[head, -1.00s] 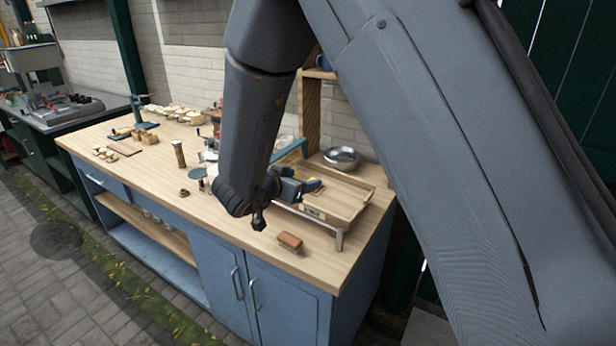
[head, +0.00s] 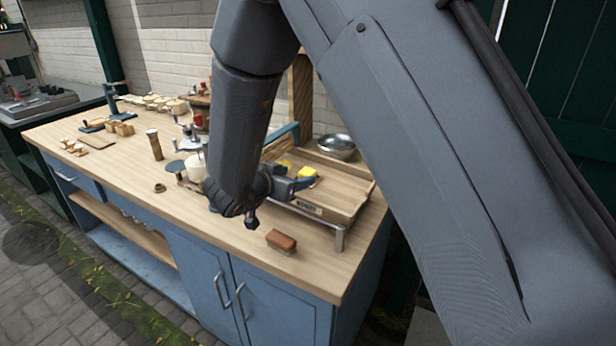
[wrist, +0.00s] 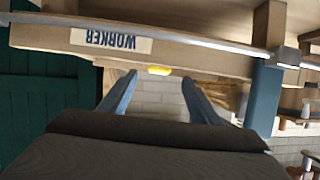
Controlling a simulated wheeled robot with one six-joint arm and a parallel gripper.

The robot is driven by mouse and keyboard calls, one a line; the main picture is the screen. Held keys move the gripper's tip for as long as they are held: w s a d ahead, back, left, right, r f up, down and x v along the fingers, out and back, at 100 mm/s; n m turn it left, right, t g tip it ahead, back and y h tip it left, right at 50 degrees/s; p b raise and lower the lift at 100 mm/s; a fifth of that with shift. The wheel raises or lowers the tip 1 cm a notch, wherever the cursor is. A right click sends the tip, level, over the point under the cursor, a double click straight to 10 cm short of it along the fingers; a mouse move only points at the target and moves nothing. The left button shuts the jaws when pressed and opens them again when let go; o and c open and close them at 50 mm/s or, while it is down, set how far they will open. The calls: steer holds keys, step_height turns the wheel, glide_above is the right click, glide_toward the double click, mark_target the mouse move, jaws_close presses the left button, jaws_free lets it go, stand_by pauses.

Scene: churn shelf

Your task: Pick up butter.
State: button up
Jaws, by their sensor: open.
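Yellow butter (head: 307,172) lies on a slanted wooden tray, just behind my gripper in the head view, with another yellow patch to its left; I cannot tell whether they are one piece. In the wrist view, which looks upside down, a small yellow part of the butter (wrist: 160,70) shows past the tray's edge, between the fingertips. My gripper (head: 297,186) is open and empty at the tray's front side. Its two blue fingers also show in the wrist view (wrist: 160,78), apart from each other. Most of the butter is hidden there by the tray's edge.
A brown brush (head: 281,241) lies in front on the workbench (head: 130,190). Wooden tools stand left.

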mark_target(305, 173)
steer(key=p+x, duration=0.2)
steer(key=x, duration=0.4)
steer(key=shift+w+d, duration=0.25)
steer(key=shift+d, duration=0.05)
steer(key=shift+c, duration=0.3)
steer(key=c, duration=1.1)
